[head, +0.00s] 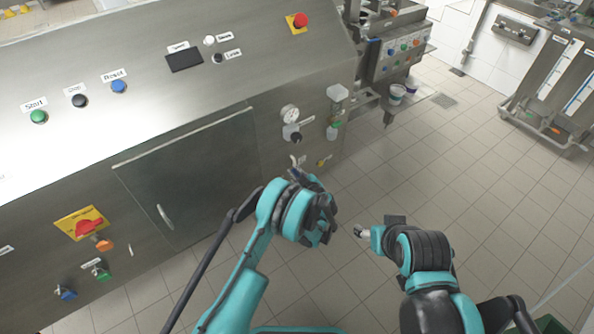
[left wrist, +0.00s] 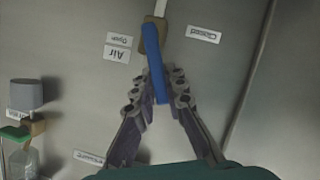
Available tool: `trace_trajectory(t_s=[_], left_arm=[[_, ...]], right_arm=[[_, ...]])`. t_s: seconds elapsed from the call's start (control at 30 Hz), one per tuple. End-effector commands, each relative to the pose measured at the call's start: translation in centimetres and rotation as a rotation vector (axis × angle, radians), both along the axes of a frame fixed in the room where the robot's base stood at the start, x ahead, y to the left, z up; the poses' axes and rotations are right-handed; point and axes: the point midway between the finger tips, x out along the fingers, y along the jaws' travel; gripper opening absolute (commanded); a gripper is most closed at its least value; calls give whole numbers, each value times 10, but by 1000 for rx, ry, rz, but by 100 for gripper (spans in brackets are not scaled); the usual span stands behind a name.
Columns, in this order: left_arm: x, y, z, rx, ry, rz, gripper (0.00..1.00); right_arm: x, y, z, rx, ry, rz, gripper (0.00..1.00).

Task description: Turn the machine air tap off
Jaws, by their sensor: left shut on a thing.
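The air tap's blue lever (left wrist: 152,50) runs down the picture from its brass fitting (left wrist: 158,22) in the left wrist view. The lever lies between the labels "Air" (left wrist: 117,54) and "Open" on the left and "Closed" (left wrist: 204,34) on the right, all upside down there. My left gripper (left wrist: 164,78) is shut on the lever, one finger on each side. In the head view my left gripper (head: 300,178) is at the machine's lower right front, and the wrist hides most of the tap. My right gripper (head: 364,232) hangs over the floor, away from the machine; its jaws are unclear.
A gauge (head: 290,114) with a dark knob below it and a filter unit (head: 335,112) are on the panel above the tap. A small yellow fitting (head: 324,161) is just right of it. The tiled floor (head: 450,160) to the right is clear.

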Motion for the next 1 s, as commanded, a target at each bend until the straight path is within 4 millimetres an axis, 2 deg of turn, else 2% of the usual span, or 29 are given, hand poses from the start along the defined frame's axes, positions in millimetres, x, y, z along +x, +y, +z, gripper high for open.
trace_trajectory(t_s=[0.33,0.87,0.9,0.97,1.0], left_arm=[[-4,7,-5,-129,-93,1,0],[-6,8,-6,-153,-111,1,0],[-5,8,-6,-153,-111,1,14],[-5,8,-6,-153,-111,1,30],[-5,8,-6,-153,-111,1,34]], right_arm=[[0,0,0,0,0,0,58],[0,0,0,0,0,0,58],[0,0,0,0,0,0,58],[0,0,0,0,0,0,58],[0,0,0,0,0,0,58]])
